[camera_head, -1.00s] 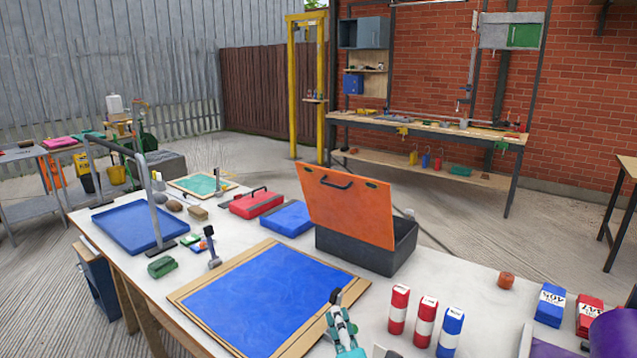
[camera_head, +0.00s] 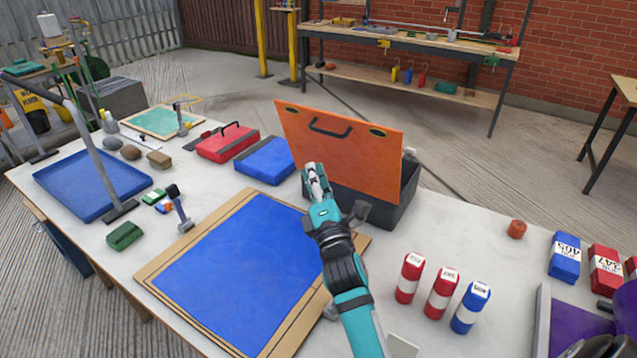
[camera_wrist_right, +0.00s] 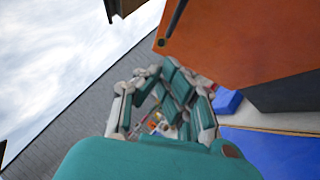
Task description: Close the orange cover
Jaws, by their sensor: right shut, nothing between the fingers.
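The orange cover (camera_head: 350,153) stands raised and open, leaning slightly back, above a dark grey box (camera_head: 402,203) on the table. It has a black handle and two dark oval marks near its top edge. My right gripper (camera_head: 313,170) is shut and empty, in front of the cover's lower left part in the head view. I cannot tell whether it touches the cover. The right wrist view shows the cover (camera_wrist_right: 240,45) at upper right, beyond the teal fingers (camera_wrist_right: 165,105). My arm hides part of the box front. My left gripper is not in view.
A blue panel with a wooden frame (camera_head: 167,272) lies in front of the box. A blue case (camera_head: 264,162) and red case (camera_head: 228,143) sit left of it. Red and blue cylinders (camera_head: 440,293) stand to the right. An orange-brown knob-like object (camera_head: 516,229) lies farther right.

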